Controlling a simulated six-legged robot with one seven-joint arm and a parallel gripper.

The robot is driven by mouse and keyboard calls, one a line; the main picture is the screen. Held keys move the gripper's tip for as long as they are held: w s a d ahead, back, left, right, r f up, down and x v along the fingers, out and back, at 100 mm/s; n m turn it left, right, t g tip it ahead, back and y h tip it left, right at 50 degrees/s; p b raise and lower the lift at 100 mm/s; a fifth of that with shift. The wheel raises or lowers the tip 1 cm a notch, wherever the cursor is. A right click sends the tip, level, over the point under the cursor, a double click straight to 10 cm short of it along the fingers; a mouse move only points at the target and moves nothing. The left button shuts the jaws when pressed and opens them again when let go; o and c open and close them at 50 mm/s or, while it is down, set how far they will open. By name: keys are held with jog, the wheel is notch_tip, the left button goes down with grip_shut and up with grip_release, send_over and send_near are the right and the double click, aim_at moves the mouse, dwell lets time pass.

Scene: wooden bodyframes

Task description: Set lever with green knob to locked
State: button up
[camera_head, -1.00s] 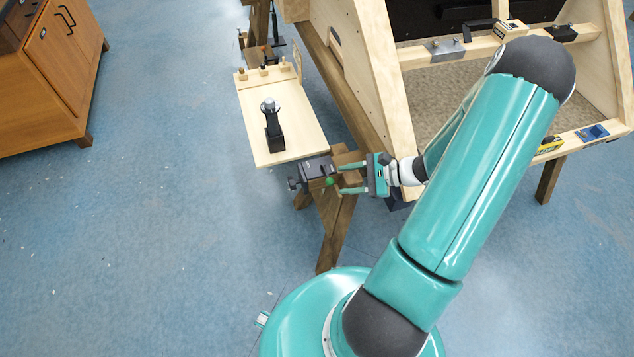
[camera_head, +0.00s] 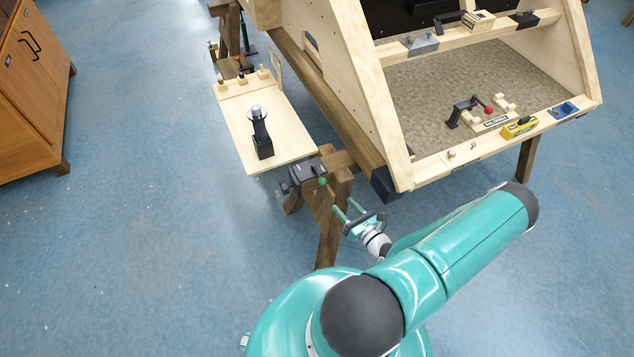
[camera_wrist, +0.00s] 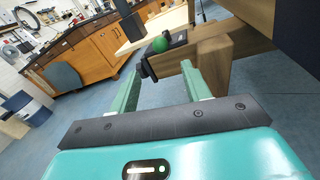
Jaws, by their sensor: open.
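The green knob (camera_head: 323,182) is on a dark lever mechanism (camera_head: 306,172) fixed at the end of a wooden trestle beam. In the wrist view the green knob (camera_wrist: 159,44) shows beyond my fingertips, in front of the dark mechanism (camera_wrist: 172,42). My gripper (camera_head: 345,208) is open and empty, a short way in front of the knob and lower right of it in the head view. In the wrist view my gripper (camera_wrist: 160,72) has its two green fingers apart, with the knob between and past their tips. No contact shows. I cannot read the lever's lock position.
A pale wooden board (camera_head: 285,140) with a black upright tool (camera_head: 260,135) lies just behind the mechanism. The large wooden frame (camera_head: 375,110) stands to the right, with a red-knobbed lever (camera_head: 488,110) inside. A brown cabinet (camera_head: 30,90) stands far left. The blue floor (camera_head: 140,240) is clear.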

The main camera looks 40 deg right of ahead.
aim_at(325, 184)
jog(key=w, duration=0.4)
jog(key=w+d, duration=0.1)
jog(key=w, duration=0.8)
jog(key=shift+d, duration=0.2)
grip_shut()
